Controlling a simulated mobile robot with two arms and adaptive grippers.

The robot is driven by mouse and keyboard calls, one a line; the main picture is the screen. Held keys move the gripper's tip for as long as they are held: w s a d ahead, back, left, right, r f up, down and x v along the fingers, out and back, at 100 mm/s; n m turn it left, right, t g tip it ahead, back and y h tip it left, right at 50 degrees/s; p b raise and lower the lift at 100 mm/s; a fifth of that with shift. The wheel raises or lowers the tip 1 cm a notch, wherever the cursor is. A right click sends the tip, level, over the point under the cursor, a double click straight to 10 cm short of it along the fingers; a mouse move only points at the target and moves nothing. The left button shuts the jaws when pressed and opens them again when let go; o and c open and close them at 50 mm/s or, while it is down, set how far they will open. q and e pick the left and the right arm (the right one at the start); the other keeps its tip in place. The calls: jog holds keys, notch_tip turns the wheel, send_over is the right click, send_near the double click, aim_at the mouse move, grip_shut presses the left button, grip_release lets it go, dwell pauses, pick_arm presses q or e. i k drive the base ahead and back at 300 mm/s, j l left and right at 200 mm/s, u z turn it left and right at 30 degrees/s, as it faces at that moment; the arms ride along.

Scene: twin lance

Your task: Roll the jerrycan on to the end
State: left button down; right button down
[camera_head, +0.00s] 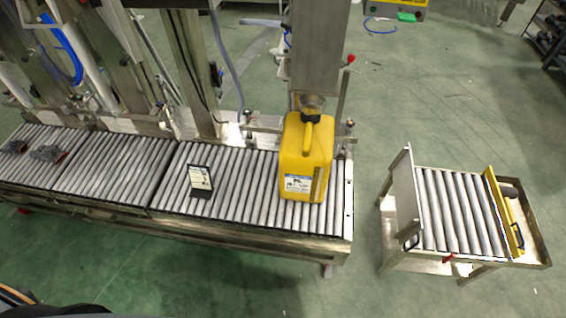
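A yellow jerrycan (306,160) stands upright near the right end of the long roller conveyor (237,203). Its handle is on top and a white label is on its lower front. Its neck is directly below or just in front of a grey vertical metal column, and I cannot tell whether they touch. The conveyor's right end is a metal edge a little right of the jerrycan. Neither of my grippers is in view.
A small card on a black stand (200,181) sits on the rollers left of the jerrycan. A separate short roller stand (459,212) with upright side plates is to the right, across a gap of green floor (368,190). Dark grey objects (47,153) lie at the conveyor's far left.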

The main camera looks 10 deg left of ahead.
aim_at(306, 151)
jog(key=j+z, duration=0.7)
jog(key=j, duration=0.2)
jog(key=j+z, duration=0.35)
jog(key=j, duration=0.1)
